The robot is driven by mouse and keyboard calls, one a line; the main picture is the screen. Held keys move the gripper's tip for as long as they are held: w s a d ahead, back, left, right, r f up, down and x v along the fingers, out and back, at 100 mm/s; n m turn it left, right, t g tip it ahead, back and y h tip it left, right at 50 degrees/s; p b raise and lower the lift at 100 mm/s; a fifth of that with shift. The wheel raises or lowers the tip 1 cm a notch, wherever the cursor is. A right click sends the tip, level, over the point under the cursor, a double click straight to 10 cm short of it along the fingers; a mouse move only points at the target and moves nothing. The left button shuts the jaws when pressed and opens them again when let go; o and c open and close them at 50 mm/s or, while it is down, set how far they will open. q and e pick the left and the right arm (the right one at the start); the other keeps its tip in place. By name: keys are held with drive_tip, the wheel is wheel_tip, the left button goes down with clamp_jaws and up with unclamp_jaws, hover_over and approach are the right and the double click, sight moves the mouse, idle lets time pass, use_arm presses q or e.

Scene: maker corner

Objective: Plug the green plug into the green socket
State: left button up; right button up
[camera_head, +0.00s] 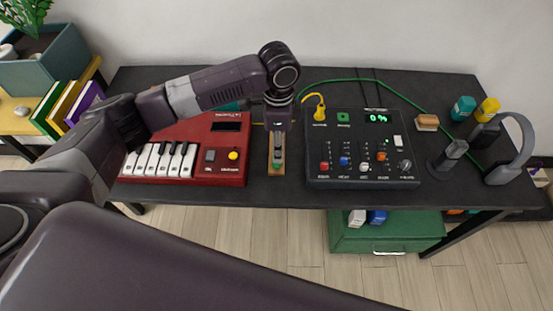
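The black mixer box (326,175) stands on the dark table. Its green socket (343,117) is on the top panel, right of a yellow plug (320,113) seated in the panel. A green cable (352,80) arcs behind the mixer towards the right. My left gripper (278,128) points down over the back of the holder. Its fingertips are too hidden to tell whether they hold anything. My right gripper is out of view.
A red keyboard (240,174) lies left of the holder. A wood-coloured block (427,122), a teal jar (463,108), a yellow-topped bottle (488,109) and grey headphones (519,145) stand at the right. A green drawer box (386,232) is below the table.

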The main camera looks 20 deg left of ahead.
use_arm(q)
drive_tip(key=shift+s+a+f+p, duration=0.15)
drive_tip(key=shift+f+p, duration=0.1)
drive_tip(key=shift+f, duration=1.1)
drive_tip(key=shift+s+a+f+p, duration=0.1)
drive_tip(key=shift+f+p, duration=0.15)
drive_tip(key=shift+f, duration=1.05)
drive_tip(key=shift+d, duration=0.1)
clamp_jaws()
